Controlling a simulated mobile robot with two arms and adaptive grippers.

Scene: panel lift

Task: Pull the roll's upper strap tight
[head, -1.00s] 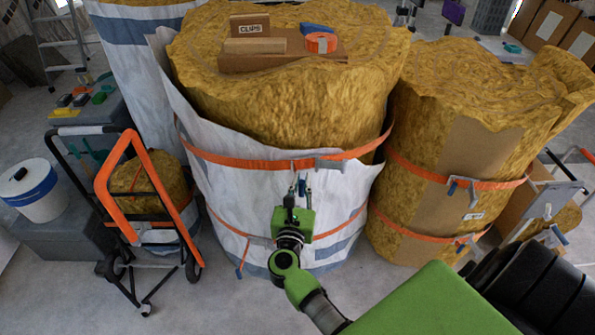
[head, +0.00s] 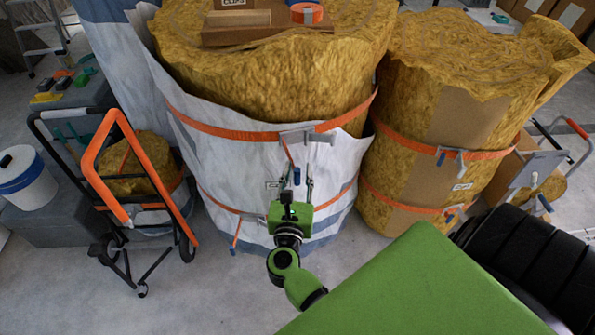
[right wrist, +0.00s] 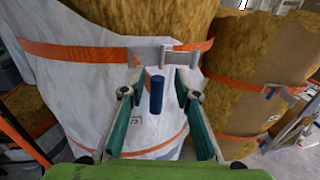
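The large yellow roll (head: 280,75) stands wrapped in a white sheet. Its orange upper strap (head: 225,131) runs around it to a grey buckle (head: 300,136) at the front, also seen in the right wrist view (right wrist: 165,54). A short blue handle (right wrist: 156,94) hangs below the buckle. My right gripper (right wrist: 155,88) is open, its two teal fingers on either side of the blue handle in the right wrist view; no contact shows. In the head view my right gripper (head: 299,190) is below the buckle, in front of the roll. My left gripper is not in view.
A second strapped roll (head: 440,110) stands close on the right. An orange-framed cart (head: 110,170) and a white bucket (head: 25,180) are on the left. A wooden board (head: 240,36) with tape lies on the roll's top. A lower strap (head: 220,202) crosses the roll.

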